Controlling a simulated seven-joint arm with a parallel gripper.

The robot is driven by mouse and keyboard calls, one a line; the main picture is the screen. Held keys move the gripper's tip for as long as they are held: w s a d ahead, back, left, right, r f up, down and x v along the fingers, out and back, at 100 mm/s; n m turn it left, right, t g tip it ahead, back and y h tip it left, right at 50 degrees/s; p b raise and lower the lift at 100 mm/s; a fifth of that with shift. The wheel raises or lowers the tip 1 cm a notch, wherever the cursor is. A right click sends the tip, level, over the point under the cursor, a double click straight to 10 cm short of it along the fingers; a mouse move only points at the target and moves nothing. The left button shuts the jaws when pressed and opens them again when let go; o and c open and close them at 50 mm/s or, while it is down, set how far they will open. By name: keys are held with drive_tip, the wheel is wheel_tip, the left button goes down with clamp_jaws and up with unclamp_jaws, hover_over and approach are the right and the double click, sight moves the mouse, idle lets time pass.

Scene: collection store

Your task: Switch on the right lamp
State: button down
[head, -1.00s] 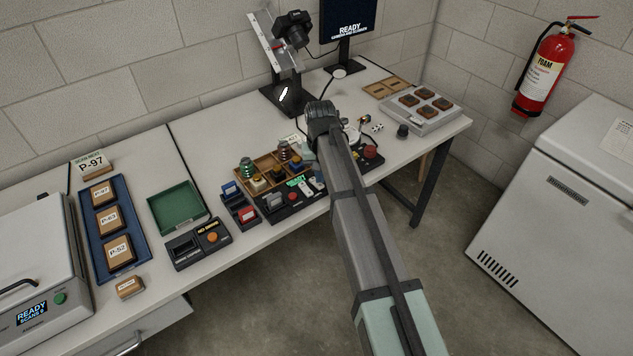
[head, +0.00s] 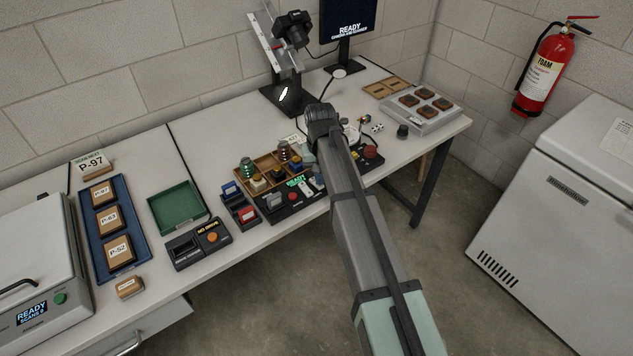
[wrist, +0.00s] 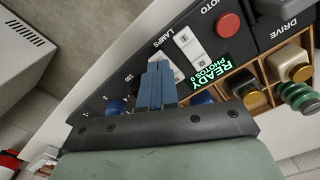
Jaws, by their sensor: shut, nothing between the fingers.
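The black control panel (wrist: 135,75) stands on the bench, with the label LAMPS beside a white rocker switch (wrist: 194,45). A second white switch seems partly covered by my fingers in the wrist view. Two white switches also show on the panel (head: 291,207) in the head view. My gripper (wrist: 160,78) is shut and empty, its blue fingertips over the panel next to the LAMPS label. Whether they touch the panel I cannot tell.
Near the switches are a red PHOTO button (wrist: 228,24), a READY display (wrist: 208,74) and a blue knob (wrist: 116,106). A wooden tray (head: 262,167) of jars lies behind the panel. A camera stand (head: 288,97) and monitor (head: 348,20) stand at the back.

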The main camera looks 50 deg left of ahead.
drive_tip(key=shift+f, duration=0.6)
idle(0.4)
drive_tip(key=shift+r, duration=3.5)
